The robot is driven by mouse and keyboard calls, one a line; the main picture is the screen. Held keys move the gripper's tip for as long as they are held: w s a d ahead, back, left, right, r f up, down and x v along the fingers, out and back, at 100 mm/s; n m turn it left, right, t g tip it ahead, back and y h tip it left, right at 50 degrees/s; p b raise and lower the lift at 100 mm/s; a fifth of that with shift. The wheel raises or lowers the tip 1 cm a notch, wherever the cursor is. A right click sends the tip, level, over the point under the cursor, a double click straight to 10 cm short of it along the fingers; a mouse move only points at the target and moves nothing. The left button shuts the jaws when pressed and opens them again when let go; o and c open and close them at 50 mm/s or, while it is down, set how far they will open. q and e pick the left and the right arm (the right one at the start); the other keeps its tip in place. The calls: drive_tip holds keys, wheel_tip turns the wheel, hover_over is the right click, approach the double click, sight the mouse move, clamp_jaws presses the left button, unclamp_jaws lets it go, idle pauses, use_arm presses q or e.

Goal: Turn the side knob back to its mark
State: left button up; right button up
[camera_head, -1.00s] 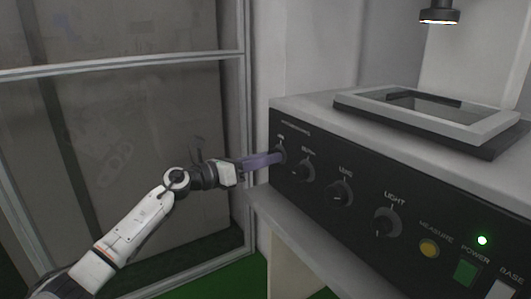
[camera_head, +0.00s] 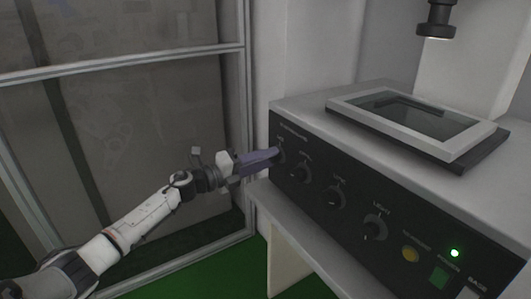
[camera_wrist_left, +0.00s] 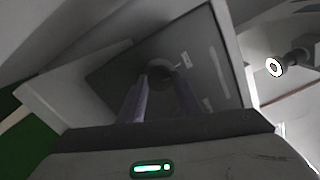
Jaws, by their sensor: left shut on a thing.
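In the left wrist view the knob (camera_wrist_left: 160,72) sits between the two fingertips (camera_wrist_left: 160,84). A small white label or mark shows on the panel beside it there. My right gripper is not in view.
More knobs (camera_head: 333,197) follow along the panel to the right, then a yellow button (camera_head: 410,255), a green button (camera_head: 439,277) and a lit green lamp (camera_head: 455,253). A framed plate (camera_head: 470,140) lies on top. A metal-framed glass partition (camera_head: 130,66) stands at the left.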

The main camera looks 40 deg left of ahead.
use_arm(q)
drive_tip(key=shift+n+p, duration=0.5)
drive_tip(key=shift+n, duration=0.4)
drive_tip(key=o, duration=1.1)
drive_tip(key=shift+c, duration=0.2)
drive_tip(key=v, duration=1)
drive_tip(key=shift+s, duration=0.15)
